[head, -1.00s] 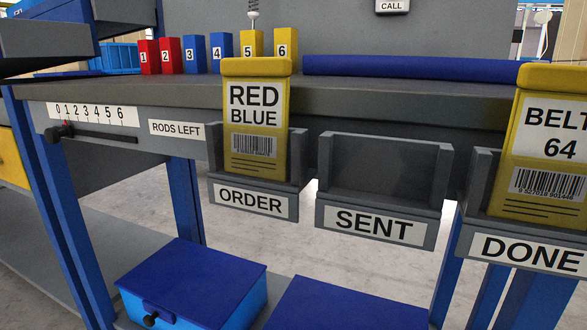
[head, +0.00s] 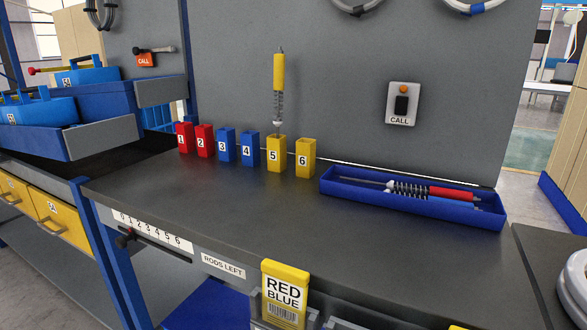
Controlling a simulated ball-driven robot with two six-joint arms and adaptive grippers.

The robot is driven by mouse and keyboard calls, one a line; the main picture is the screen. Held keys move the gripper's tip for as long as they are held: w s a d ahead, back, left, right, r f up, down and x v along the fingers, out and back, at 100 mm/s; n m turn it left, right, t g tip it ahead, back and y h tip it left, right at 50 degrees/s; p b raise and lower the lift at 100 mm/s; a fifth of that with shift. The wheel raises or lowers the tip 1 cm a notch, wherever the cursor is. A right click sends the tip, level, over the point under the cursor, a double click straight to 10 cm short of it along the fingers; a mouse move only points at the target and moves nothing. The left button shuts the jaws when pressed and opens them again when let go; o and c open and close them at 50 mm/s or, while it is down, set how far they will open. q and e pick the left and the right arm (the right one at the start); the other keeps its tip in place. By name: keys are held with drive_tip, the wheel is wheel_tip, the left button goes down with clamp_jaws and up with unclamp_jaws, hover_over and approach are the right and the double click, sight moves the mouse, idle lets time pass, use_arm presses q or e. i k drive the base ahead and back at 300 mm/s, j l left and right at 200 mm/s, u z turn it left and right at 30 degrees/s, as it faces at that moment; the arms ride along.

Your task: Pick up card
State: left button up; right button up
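A yellow card (head: 285,295) marked RED BLUE, with a barcode, stands upright in a holder at the bench's front edge, at the bottom of the head view. Its lower part is cut off by the frame. The top edge of another yellow piece barely shows at the bottom right. Neither of my grippers is in view.
On the grey bench (head: 230,205) stand numbered red, blue and yellow blocks; a yellow rod with a spring (head: 279,85) stands upright at block 5 (head: 276,154). A blue tray (head: 412,197) holds rods at right. A CALL box (head: 403,104) is on the back panel. The bench's middle is clear.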

sight(285, 287)
drive_tip(key=k+j+z, duration=0.1)
drive_tip(key=k+j, duration=0.25)
drive_tip(key=k, duration=0.15)
drive_tip(key=k+j+z, duration=0.15)
drive_tip(key=k+j, duration=0.15)
drive_tip(key=k, duration=0.2)
